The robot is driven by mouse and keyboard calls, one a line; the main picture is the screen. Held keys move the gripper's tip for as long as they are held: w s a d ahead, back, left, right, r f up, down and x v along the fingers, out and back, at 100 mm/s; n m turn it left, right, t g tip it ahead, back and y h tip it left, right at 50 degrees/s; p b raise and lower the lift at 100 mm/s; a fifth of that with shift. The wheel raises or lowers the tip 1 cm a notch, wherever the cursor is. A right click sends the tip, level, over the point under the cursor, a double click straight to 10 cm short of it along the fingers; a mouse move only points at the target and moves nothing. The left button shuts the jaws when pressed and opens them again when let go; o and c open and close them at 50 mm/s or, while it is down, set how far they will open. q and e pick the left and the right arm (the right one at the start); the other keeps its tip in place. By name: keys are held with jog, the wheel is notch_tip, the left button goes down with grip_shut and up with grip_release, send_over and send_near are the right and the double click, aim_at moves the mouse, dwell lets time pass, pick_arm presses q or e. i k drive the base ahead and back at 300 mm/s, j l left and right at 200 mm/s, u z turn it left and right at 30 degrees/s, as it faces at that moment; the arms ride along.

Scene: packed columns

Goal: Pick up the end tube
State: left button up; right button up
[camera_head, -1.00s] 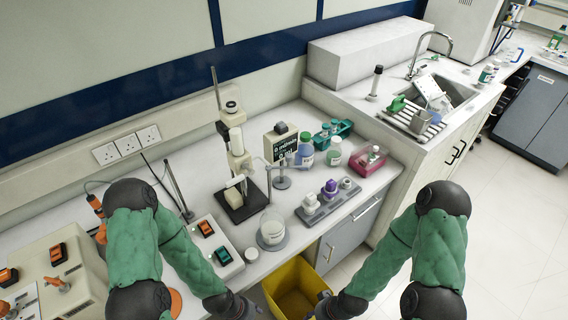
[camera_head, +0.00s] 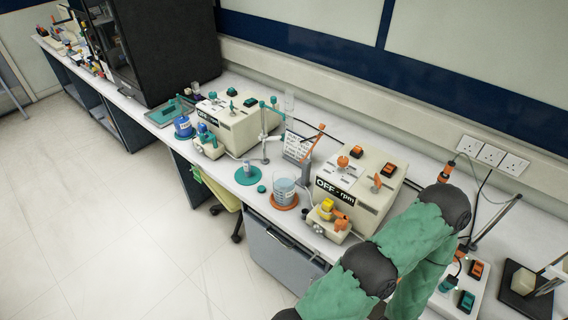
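I cannot make out which thing is the end tube in this view.
The bench carries two cream pump boxes, one at left (camera_head: 232,122) and one marked "OFF - rpm" (camera_head: 350,188). A beaker (camera_head: 284,189) stands on an orange mat, and a blue bottle (camera_head: 183,127) farther left. A black cabinet (camera_head: 160,45) stands beyond. Floor at left is clear.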

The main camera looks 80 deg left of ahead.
aim_at(246, 162)
jog(key=u, duration=1.45)
jog(key=i+l+u, duration=0.1)
jog(key=u, duration=0.35)
jog(key=l+u, duration=0.15)
jog(key=u, duration=0.3)
jog(key=l+u, duration=0.15)
jog(key=u, duration=0.3)
jog(key=l+u, duration=0.2)
jog(key=u, duration=0.25)
jog(key=i, duration=0.05)
